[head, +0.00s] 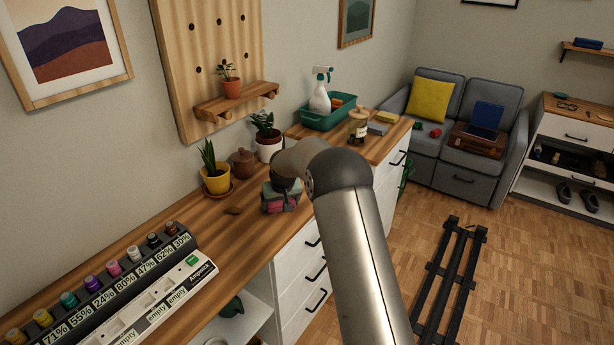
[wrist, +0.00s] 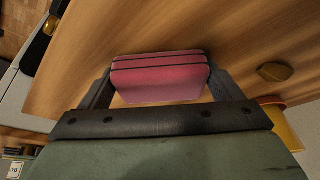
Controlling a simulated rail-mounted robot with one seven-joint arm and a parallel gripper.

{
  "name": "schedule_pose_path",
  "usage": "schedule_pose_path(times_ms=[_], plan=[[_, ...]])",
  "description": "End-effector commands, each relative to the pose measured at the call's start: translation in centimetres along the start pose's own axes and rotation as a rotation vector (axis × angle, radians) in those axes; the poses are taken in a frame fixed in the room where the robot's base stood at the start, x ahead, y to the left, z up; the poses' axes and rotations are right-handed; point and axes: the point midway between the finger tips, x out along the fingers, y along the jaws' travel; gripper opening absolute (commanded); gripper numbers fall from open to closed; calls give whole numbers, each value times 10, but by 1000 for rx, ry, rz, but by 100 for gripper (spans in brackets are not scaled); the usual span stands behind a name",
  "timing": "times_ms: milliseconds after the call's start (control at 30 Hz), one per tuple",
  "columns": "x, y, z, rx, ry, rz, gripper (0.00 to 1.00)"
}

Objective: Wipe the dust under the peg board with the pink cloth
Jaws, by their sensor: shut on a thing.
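The pink cloth (wrist: 160,82) is a folded block between my two fingers in the wrist view. My gripper (wrist: 160,76) is shut on it, just above or on the wooden desk top; contact is unclear. In the head view, my gripper (head: 281,199) and a bit of pink cloth (head: 276,206) are at the desk's front edge, partly hidden by my arm. The peg board (head: 205,55) hangs on the wall behind, holding a small shelf with a potted plant. I cannot make out dust clearly on the desk below it.
A yellow plant pot (head: 215,181), a brown lidded jar (head: 243,164) and a white plant pot (head: 268,150) stand under the peg board. A small brown oval thing (head: 233,211) lies left of my gripper. A rack of coloured bottles (head: 105,290) fills the desk's near left.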

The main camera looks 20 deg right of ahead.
Motion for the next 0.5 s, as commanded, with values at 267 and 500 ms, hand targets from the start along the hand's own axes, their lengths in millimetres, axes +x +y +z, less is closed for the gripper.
schedule_pose_path(times_ms=[267, 500], plan=[[-6, 10, 20, -6, -4, -3, 61], [-16, 15, 29, -12, -3, -6, 61]])
